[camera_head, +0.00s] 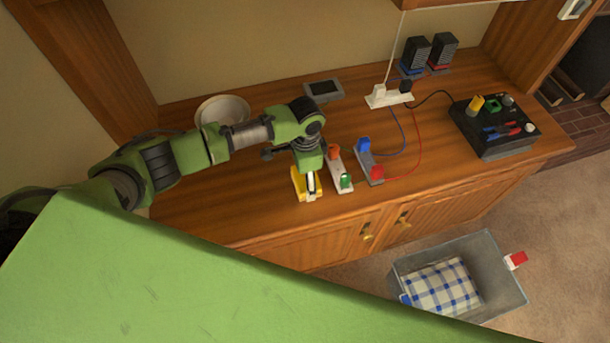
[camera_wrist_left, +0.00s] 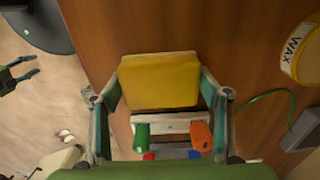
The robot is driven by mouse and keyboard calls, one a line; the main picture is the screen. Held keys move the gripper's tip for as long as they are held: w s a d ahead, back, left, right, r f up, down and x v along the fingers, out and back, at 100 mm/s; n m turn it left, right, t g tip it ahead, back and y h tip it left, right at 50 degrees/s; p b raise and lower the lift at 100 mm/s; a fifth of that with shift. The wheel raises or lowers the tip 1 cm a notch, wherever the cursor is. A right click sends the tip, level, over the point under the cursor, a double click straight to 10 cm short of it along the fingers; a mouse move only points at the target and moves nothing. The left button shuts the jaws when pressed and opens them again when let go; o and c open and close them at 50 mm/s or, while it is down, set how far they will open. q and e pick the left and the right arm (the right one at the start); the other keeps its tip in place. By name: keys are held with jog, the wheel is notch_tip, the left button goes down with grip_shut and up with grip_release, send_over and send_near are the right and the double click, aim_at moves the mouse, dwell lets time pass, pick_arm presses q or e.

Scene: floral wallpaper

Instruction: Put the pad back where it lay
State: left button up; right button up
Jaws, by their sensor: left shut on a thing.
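The yellow pad (camera_head: 298,184) is between the fingers of my left gripper (camera_head: 309,181), near the front edge of the wooden cabinet top (camera_head: 262,160). In the left wrist view the pad (camera_wrist_left: 160,81) lies across the space between the two fingers, and they are shut on it. I cannot tell whether it touches the wood. Just right of it in the head view is a white block (camera_head: 338,167) with an orange and a green piece. In the left wrist view my right gripper (camera_wrist_left: 27,70) is at the left edge, its fingers apart, with nothing between them.
A grey block (camera_head: 370,169) with blue and red pieces, a grey box (camera_head: 323,90), a power strip (camera_head: 388,97) and a black box (camera_head: 490,130) share the top. A grey bin (camera_head: 505,285) stands below.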

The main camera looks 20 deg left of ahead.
pick_arm(q)
jog(key=shift+f, duration=0.15)
jog(key=o, duration=1)
pick_arm(e)
jog(key=shift+w+d, duration=0.2)
jog(key=shift+d, duration=0.3)
pick_arm(q)
notch_tip(320, 180, up, 12)
jog(key=shift+r+b, duration=0.2)
jog(key=shift+b, duration=0.7)
pick_arm(e)
jog(key=shift+a+f, duration=0.3)
jog(key=shift+f, duration=0.55)
pick_arm(q)
jog(key=shift+s+d+f, duration=0.15)
pick_arm(e)
jog(key=shift+s+d, duration=0.1)
jog(key=shift+d, duration=0.05)
